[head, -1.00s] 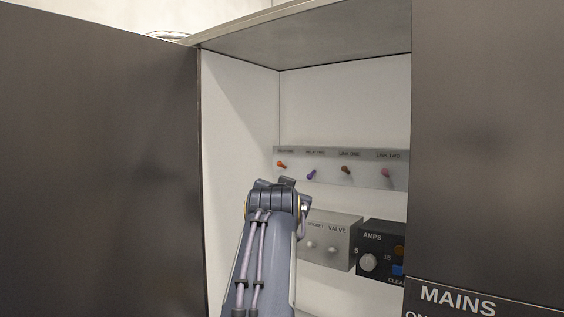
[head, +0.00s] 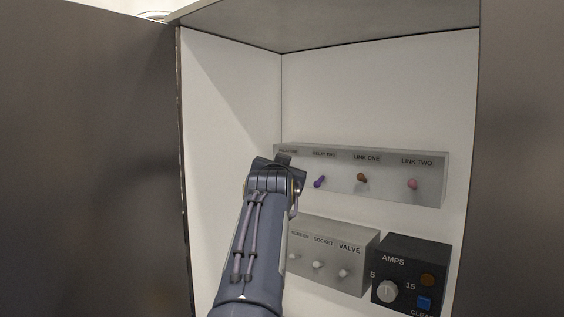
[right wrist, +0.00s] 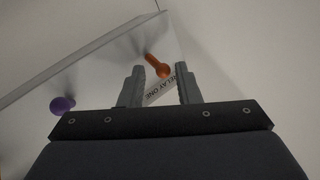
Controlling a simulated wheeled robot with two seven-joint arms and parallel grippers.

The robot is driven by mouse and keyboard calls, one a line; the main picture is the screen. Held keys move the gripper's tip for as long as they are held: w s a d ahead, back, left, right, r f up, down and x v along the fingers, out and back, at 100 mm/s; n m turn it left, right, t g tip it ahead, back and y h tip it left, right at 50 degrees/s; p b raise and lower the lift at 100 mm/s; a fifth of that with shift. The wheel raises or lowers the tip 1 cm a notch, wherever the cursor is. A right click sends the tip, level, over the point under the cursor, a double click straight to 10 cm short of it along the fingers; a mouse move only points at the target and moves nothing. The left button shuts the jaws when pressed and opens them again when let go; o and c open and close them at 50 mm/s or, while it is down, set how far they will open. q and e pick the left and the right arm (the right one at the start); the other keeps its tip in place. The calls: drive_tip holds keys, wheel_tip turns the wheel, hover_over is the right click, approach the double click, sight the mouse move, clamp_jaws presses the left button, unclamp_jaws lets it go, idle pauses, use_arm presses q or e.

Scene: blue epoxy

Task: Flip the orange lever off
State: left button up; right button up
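The orange lever (right wrist: 161,68) shows in the right wrist view under the label DELAY ONE, which is partly covered. It is a small stalk with a round end. My right gripper (right wrist: 158,80) is open, with one finger on each side of the lever's round end; I cannot tell whether either touches it. In the head view my right gripper (head: 284,160) is at the left end of the upper lever panel (head: 400,192) and hides the orange lever. My left gripper is not in view.
A purple lever (head: 319,182) stands close by, also in the wrist view (right wrist: 62,104). A brown lever (head: 362,178) and pink lever (head: 412,184) follow. Below are a grey toggle box (head: 360,262) and a black AMPS box (head: 412,252). Cabinet walls and dark doors surround them.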

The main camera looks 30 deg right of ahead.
drive_tip(key=shift+w+d, duration=0.2)
drive_tip(key=shift+w, duration=0.15)
drive_tip(key=shift+c, duration=0.3)
clamp_jaws()
drive_tip(key=shift+d+f+n+t+b, duration=0.1)
drive_tip(key=shift+f+n+t+b, duration=0.55)
drive_tip(key=shift+n+t+b, duration=1.8)
drive_tip(key=shift+d+f+n+t+b, duration=0.1)
drive_tip(key=shift+f+n+t+b, duration=0.5)
drive_tip(key=shift+b, duration=3.65)
drive_tip(key=shift+d+f+n+t+b, duration=0.1)
drive_tip(key=shift+f+n+t+b, duration=0.55)
drive_tip(key=shift+n+t+b, duration=1.8)
drive_tip(key=shift+m+g+b, duration=0.6)
drive_tip(key=shift+m+b, duration=0.35)
drive_tip(key=shift+m, duration=0.05)
drive_tip(key=shift+a, duration=0.1)
